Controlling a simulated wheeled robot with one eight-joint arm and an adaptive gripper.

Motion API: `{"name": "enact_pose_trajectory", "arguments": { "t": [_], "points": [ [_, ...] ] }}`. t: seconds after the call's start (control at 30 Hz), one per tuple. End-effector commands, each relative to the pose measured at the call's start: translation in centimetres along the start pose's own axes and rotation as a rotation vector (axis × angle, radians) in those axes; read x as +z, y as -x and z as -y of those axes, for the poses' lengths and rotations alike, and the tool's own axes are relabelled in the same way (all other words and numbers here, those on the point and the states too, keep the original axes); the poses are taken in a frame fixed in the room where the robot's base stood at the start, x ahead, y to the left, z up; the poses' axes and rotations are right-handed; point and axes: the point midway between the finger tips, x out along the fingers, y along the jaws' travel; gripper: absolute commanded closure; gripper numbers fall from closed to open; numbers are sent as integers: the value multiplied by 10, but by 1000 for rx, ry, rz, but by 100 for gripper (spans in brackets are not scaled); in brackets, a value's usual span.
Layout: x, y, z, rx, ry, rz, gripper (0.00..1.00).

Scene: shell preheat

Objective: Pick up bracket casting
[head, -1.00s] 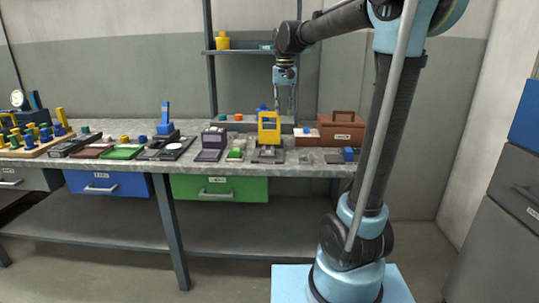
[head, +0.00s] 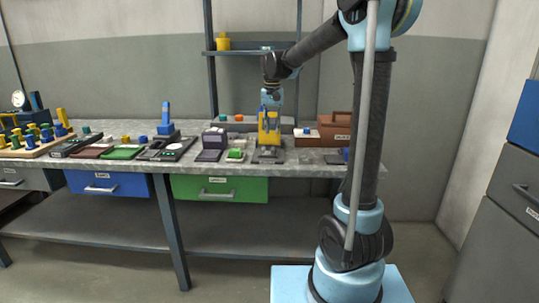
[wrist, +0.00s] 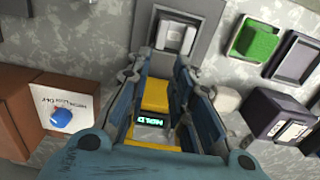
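I cannot tell for sure which part is the bracket casting. A pale grey metal block (wrist: 176,36) sits on the dark base plate (wrist: 198,12) of a yellow press-like frame (head: 268,120). In the head view, that base (head: 267,160) stands on the bench. My gripper (head: 270,128) points down at the yellow frame. In the wrist view, my gripper (wrist: 162,66) has its fingers spread, with the yellow frame top (wrist: 155,97) and a display reading "HOLD" (wrist: 151,121) showing between them. The fingers hold nothing that I can see. Whether they touch the frame is unclear.
A green block (head: 236,154) and a dark boxy unit (head: 214,138) stand left of the frame. A brown box (head: 337,128) and a white panel with a blue knob (wrist: 61,118) are on the other side. A shelf (head: 240,51) hangs behind.

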Motion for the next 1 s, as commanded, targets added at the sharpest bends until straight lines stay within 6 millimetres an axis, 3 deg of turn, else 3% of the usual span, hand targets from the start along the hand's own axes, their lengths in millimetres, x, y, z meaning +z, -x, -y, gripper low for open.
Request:
{"name": "enact_pose_trajectory", "arguments": {
  "t": [0.1,0.37,0.7,1.0],
  "points": [
    [0,-16,0,0,0,0,78],
    [1,-30,-1,0,0,0,78],
    [4,-71,-3,0,0,0,78],
    [5,-77,-3,0,0,0,78]
  ]
}}
